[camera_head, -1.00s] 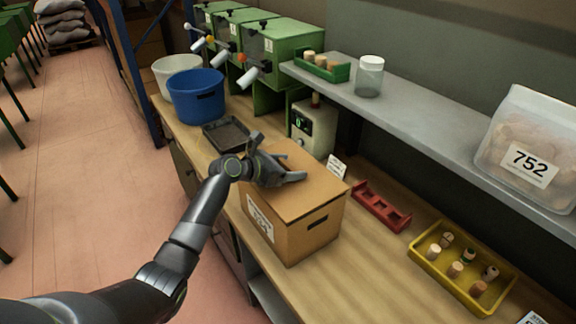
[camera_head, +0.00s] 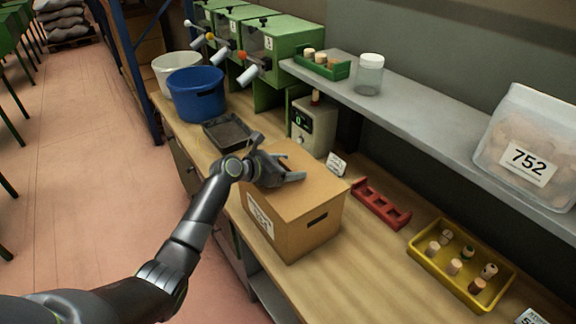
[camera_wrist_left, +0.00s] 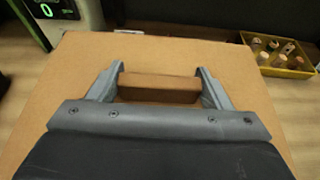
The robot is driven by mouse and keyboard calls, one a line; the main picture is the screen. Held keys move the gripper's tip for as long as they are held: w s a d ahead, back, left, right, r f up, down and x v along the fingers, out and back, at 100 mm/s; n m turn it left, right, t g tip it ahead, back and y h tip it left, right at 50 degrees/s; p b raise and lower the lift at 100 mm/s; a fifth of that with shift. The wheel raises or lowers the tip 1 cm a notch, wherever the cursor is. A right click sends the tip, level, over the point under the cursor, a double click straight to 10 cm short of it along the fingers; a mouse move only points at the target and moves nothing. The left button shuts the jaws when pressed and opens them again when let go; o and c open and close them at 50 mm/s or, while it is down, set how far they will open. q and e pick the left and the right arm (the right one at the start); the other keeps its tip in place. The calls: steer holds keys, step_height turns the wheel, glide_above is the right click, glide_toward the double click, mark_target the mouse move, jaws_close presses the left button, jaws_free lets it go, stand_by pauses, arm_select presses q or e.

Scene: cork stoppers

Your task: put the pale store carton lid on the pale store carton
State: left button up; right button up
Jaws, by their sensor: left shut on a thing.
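The pale store carton (camera_head: 300,236) is a tan box on the wooden bench, with a dark hand slot and a white label on its sides. The pale store carton lid (camera_head: 310,190) is a flat tan panel lying over the carton's top; I see no clear gap between them. My left gripper (camera_head: 296,178) is over the lid. In the left wrist view, the left gripper (camera_wrist_left: 160,86) is shut on the lid's brown block handle (camera_wrist_left: 158,88), with a finger at each end. The tan lid (camera_wrist_left: 235,75) fills most of that view. My right gripper is not in view.
A red rack (camera_head: 381,203) and a yellow tray (camera_head: 418,249) of corks lie right of the carton. A dark tray (camera_head: 213,137), a blue bucket (camera_head: 197,97) and a device with a green display (camera_head: 318,125) stand behind. A grey shelf (camera_head: 430,124) overhangs the bench.

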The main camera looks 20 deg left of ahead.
arm_select(q)
steer(key=shift+f+p, duration=0.25)
steer(key=shift+p, duration=0.05)
stand_by(0.4)
steer(key=o, duration=1.1)
steer(key=shift+b+v, duration=1.45)
steer(key=shift+v, duration=7.25)
steer(key=shift+f, duration=0.1)
